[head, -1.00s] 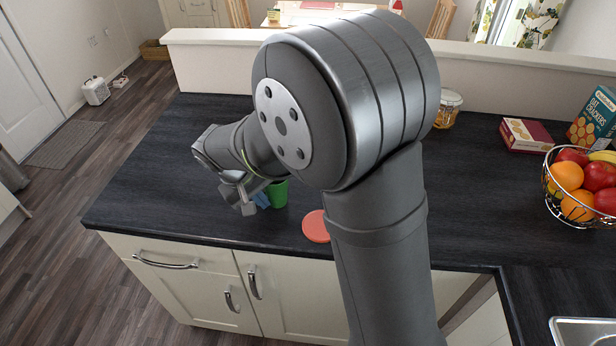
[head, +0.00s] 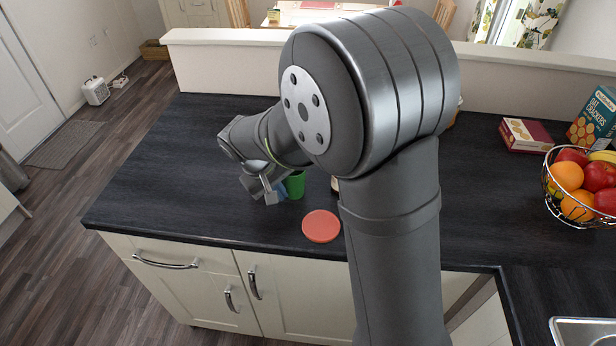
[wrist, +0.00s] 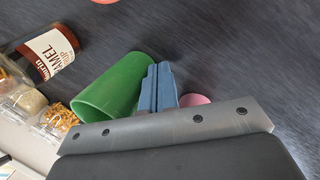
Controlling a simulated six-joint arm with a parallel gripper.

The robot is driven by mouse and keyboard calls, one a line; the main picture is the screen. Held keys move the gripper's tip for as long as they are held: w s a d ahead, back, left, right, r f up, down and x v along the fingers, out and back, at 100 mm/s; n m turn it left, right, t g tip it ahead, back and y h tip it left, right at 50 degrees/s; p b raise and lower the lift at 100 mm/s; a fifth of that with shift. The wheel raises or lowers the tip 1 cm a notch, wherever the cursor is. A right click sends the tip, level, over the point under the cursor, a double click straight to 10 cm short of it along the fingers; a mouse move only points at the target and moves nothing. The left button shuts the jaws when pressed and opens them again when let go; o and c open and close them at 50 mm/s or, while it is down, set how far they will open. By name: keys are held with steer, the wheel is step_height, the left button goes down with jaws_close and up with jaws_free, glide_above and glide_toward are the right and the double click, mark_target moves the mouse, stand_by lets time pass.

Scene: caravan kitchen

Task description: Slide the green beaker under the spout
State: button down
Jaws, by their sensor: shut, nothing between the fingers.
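The green beaker (head: 296,185) stands on the dark worktop, partly hidden by my gripper (head: 280,193) in the head view. In the wrist view the beaker (wrist: 115,90) is just left of my blue fingers (wrist: 159,86). The fingers are closed together with nothing between them. They are right beside the beaker's wall and look to be against it, though contact is not certain. A flat coral disc (head: 321,226) lies on the worktop in front and to the right of the beaker. I cannot make out a spout in either view.
A brown caramel bottle (wrist: 50,52) and several clear containers (wrist: 40,112) are left of the beaker in the wrist view. A pink object (wrist: 195,100) shows right of the fingers. A fruit basket (head: 584,190) stands far right. The worktop's left part is clear.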

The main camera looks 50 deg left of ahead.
mark_target(296, 183)
steer(key=shift+w+d, duration=0.2)
steer(key=shift+w, duration=2.15)
steer(key=shift+s+a, duration=0.15)
steer(key=shift+s, duration=1.4)
steer(key=shift+r, duration=5)
step_height(296, 183, down, 10)
steer(key=shift+r, duration=0.15)
